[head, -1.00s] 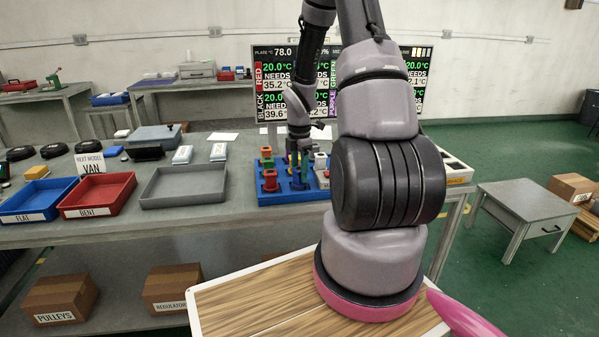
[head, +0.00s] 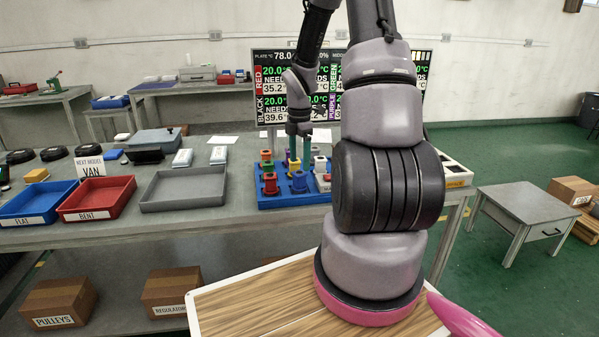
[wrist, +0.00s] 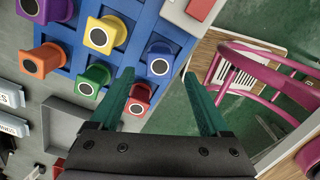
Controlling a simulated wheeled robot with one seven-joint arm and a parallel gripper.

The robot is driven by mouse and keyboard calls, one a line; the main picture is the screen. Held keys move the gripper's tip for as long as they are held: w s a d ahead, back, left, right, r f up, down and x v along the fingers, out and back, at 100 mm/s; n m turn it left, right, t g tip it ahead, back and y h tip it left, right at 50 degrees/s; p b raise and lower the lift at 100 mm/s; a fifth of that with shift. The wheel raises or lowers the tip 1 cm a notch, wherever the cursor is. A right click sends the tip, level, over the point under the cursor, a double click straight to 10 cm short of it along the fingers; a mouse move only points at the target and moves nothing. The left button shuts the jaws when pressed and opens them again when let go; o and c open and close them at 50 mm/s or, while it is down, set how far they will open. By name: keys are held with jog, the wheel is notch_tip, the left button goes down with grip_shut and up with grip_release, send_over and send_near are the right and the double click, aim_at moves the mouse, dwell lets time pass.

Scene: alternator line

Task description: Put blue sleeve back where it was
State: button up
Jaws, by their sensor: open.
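The blue sleeve (wrist: 158,62) stands on the blue rack (wrist: 68,22); it also shows in the head view (head: 299,184). My gripper (wrist: 158,76) is open, with its green fingers spread on either side of the blue sleeve in the wrist view. In the head view my gripper (head: 299,157) is above the rack (head: 285,201), with nothing visibly held. How firmly the blue sleeve is seated is hard to tell.
Yellow (wrist: 102,36), orange (wrist: 44,61), green (wrist: 93,80) and red (wrist: 139,98) sleeves stand close by on the rack. A grey tray (head: 184,190) and a red tray (head: 97,200) lie to the left. A display screen (head: 270,85) stands behind.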

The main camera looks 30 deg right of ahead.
notch_tip(320, 180, up, 6)
notch_tip(320, 180, up, 8)
jog(key=f+m+t, duration=0.1)
jog(key=m, duration=0.3)
send_over(299, 173)
jog(key=s+a, duration=0.2)
jog(key=a, duration=0.1)
jog(key=s+a+r+m+t+y, duration=0.1)
jog(key=s+a+r+m+t, duration=0.2)
jog(key=s+a+r+m, duration=0.2)
jog(key=s+a+r+m+t+y, duration=0.1)
jog(key=s+a+r+m+t, duration=0.2)
jog(key=s+r+m, duration=0.9)
jog(key=shift+s+a+m, duration=0.2)
jog(key=shift+a+m, duration=0.85)
jog(key=shift+m, duration=0.15)
